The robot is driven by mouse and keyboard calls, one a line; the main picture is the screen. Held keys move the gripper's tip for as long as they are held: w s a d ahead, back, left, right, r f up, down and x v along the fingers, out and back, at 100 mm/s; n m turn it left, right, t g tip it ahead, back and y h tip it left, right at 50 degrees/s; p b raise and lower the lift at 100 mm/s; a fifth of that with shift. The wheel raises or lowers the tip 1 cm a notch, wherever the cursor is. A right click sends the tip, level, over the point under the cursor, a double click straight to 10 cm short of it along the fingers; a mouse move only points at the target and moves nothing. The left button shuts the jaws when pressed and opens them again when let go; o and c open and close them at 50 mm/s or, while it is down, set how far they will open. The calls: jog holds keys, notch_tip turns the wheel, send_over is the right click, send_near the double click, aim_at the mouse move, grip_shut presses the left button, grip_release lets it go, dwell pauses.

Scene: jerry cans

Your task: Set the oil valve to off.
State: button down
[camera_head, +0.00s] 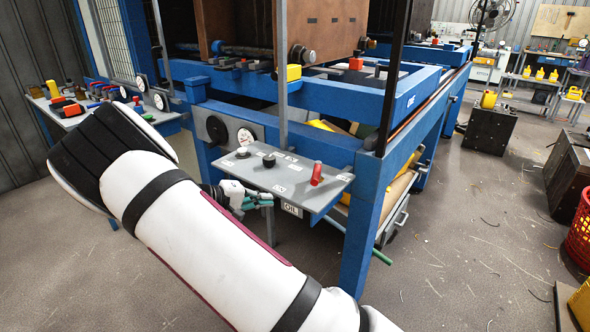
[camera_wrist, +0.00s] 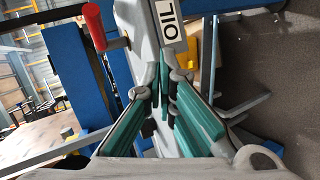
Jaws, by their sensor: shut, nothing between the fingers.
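A grey control panel (camera_head: 300,187) on the blue frame carries a red handle (camera_head: 316,173) that stands up near its right end. An OIL label (camera_head: 291,210) hangs below the panel's front edge; no other part is clearly marked as the oil valve. In the wrist view the red handle (camera_wrist: 95,28) is at the upper left and the OIL label (camera_wrist: 168,20) is at the top. My gripper (camera_head: 268,198) is below the panel's front edge, left of the label, apart from the red handle. In the wrist view its teal fingers (camera_wrist: 166,80) are together and empty.
A blue frame post (camera_head: 370,220) stands right of the panel. A green rod (camera_head: 380,257) juts out low. Open floor (camera_head: 460,250) lies to the right.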

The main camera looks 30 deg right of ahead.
aim_at(316, 179)
notch_tip(316, 179, up, 7)
jog(key=w+h, duration=0.2)
jog(key=h, duration=0.1)
jog(key=d, duration=0.3)
jog(key=d+f, duration=0.1)
jog(key=d, duration=0.2)
jog(key=d+p, duration=0.1)
jog(key=d, duration=0.2)
jog(key=shift+w+d+f, duration=0.15)
jog(key=shift+w+f, duration=0.05)
jog(key=shift+s+d+f+p, duration=0.2)
jog(key=shift+s+d+p, duration=0.15)
jog(key=shift+s+d, duration=0.5)
jog(key=shift+s+d+f, duration=0.2)
jog(key=shift+s+d, duration=0.25)
